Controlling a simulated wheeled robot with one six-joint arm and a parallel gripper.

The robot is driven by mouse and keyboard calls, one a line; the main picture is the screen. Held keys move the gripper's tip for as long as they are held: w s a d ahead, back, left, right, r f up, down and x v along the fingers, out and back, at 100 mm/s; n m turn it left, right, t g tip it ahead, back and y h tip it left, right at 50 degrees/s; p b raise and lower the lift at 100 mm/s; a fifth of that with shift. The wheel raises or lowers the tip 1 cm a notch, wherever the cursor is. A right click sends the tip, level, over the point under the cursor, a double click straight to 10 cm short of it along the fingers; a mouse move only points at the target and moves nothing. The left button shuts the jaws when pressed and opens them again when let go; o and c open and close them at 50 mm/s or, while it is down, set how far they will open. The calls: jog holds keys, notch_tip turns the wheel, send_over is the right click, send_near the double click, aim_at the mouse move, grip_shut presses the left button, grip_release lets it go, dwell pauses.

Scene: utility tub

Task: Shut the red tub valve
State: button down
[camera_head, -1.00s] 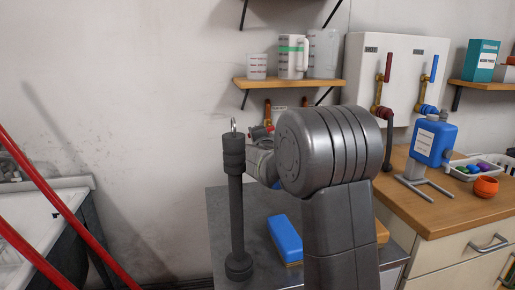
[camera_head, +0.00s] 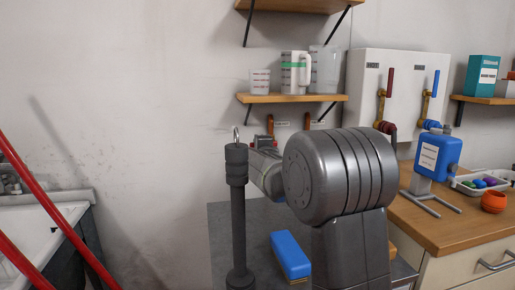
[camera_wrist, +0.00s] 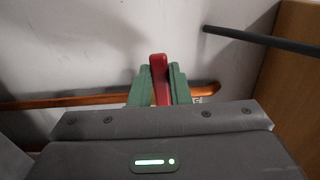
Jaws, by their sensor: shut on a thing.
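A red valve lever (camera_wrist: 159,78) stands upright in the wrist view, in front of the pale wall. My gripper (camera_wrist: 159,88) has its green fingers on both sides of the lever and is shut on it. Behind the lever, a copper-orange pipe (camera_wrist: 75,101) runs along the wall. In the head view, my arm hides most of the gripper and the valve; copper-orange pipe ends (camera_head: 270,124) show just above the wrist. How far the valve is turned cannot be told.
A wall shelf (camera_head: 292,98) with jugs hangs above the arm. A blue sponge-like block (camera_head: 291,256) lies on the grey surface below. Red bars (camera_head: 50,205) cross at left.

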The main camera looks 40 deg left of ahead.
jog(key=c, duration=1.4)
grip_release()
jog(key=shift+o, duration=0.2)
jog(key=shift+d, duration=0.1)
jog(key=b+v, duration=0.1)
jog(key=v, duration=1.2)
jog(key=shift+s+d, duration=0.15)
jog(key=shift+s, duration=0.05)
jog(key=p+x, duration=0.1)
jog(key=x, duration=1.2)
jog(key=shift+w+a, duration=0.25)
jog(key=shift+a, duration=0.05)
jog(key=shift+d, duration=0.1)
